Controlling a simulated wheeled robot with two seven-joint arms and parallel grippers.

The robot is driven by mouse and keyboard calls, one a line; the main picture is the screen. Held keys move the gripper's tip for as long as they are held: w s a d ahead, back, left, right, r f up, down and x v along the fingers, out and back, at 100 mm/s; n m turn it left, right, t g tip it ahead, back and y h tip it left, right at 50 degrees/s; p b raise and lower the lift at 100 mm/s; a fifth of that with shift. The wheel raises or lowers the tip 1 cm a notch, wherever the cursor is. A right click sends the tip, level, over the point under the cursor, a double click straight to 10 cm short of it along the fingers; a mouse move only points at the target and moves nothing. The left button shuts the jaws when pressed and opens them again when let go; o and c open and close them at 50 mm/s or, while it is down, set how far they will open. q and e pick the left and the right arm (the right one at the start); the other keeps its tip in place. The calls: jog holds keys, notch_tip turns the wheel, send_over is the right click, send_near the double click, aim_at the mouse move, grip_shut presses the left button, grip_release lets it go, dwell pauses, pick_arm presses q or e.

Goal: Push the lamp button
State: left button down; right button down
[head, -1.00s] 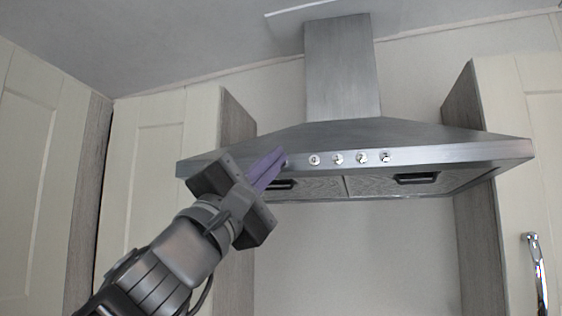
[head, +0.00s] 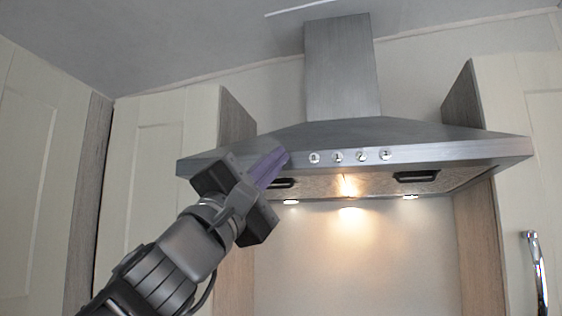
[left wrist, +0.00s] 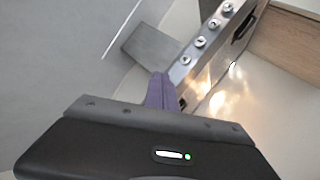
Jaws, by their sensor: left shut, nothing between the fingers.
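The range hood (head: 440,151) hangs on the wall between the cabinets, with a row of several round buttons on its front edge. The visible buttons include one marked 0 (head: 314,157) and the rightmost one (head: 385,155). The hood's lamps (head: 349,186) are lit and light the wall below. My left gripper (head: 283,156) is shut and empty, its purple fingertips at the front edge just left of the visible buttons. The fingertips cover the spot there, so the lamp button is probably hidden behind them. In the left wrist view the fingers (left wrist: 160,88) point at the hood front, beside the button row (left wrist: 200,42). My right gripper is out of view.
Cream cabinets stand left (head: 155,190) and right (head: 535,160) of the hood. A metal handle (head: 537,270) is on the right cabinet door. The wall space below the hood is clear.

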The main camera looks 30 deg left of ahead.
pick_arm(q)
jog(key=shift+s, duration=0.1)
jog(key=shift+s+d, duration=0.15)
jog(key=shift+s, duration=0.2)
dwell(0.4)
jog(key=s+d, duration=0.2)
jog(key=s, duration=0.3)
jog(key=shift+s, duration=0.35)
dwell(0.5)
